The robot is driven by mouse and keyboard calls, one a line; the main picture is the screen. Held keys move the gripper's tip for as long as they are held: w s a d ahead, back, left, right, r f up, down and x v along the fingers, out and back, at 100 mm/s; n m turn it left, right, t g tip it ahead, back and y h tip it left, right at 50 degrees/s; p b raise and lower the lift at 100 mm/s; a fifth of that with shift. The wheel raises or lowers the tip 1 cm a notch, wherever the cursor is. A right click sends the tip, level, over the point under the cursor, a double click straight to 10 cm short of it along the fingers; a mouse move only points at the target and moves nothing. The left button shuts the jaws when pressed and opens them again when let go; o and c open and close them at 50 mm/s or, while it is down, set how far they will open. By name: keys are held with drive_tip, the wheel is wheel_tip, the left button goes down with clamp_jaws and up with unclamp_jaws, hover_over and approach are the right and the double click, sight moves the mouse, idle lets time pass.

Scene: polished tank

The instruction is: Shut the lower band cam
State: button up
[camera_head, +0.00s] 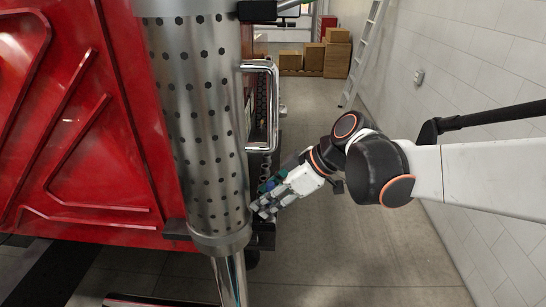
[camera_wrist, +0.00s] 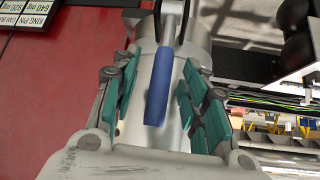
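The lower band cam shows in the wrist view as a lever with a blue grip (camera_wrist: 158,88) on a grey metal shank. My gripper (camera_wrist: 160,64) is open, with its teal finger pads on either side of the blue grip. Gaps show between the pads and the grip. In the head view my gripper (camera_head: 262,205) is at the right side of the polished perforated tank (camera_head: 200,110), near its lower end. The lower band (camera_head: 222,240) wraps the tank there. The cam is mostly hidden by my gripper in the head view.
A red ribbed panel (camera_head: 75,120) stands left of the tank. A chrome rectangular frame (camera_head: 260,105) juts out above my gripper. Cardboard boxes (camera_head: 325,55) and a ladder (camera_head: 362,50) stand at the back. The floor (camera_head: 335,250) at the right is clear up to the white wall.

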drive_tip(key=shift+d, duration=0.1)
drive_tip(key=v, duration=1.2)
drive_tip(key=s+d+f+m+t+h+b, duration=0.1)
drive_tip(key=s+d+f+m+h+b, duration=0.1)
drive_tip(key=f+b, duration=0.5)
drive_tip(key=s+d+f+m+t+h+b, duration=0.2)
drive_tip(key=s+d+f+m+b, duration=0.3)
drive_tip(key=f, duration=0.9)
drive_tip(key=s+d+f+m+t+h+b, duration=0.2)
drive_tip(key=s+d+f+m+h+b, duration=0.2)
drive_tip(key=d+f+m+b, duration=0.3)
wheel_tip(320, 180, down, 4)
drive_tip(key=m+b, duration=0.1)
drive_tip(key=b, duration=0.2)
drive_tip(key=shift+s+b, duration=0.25)
drive_tip(key=shift+b, duration=0.1)
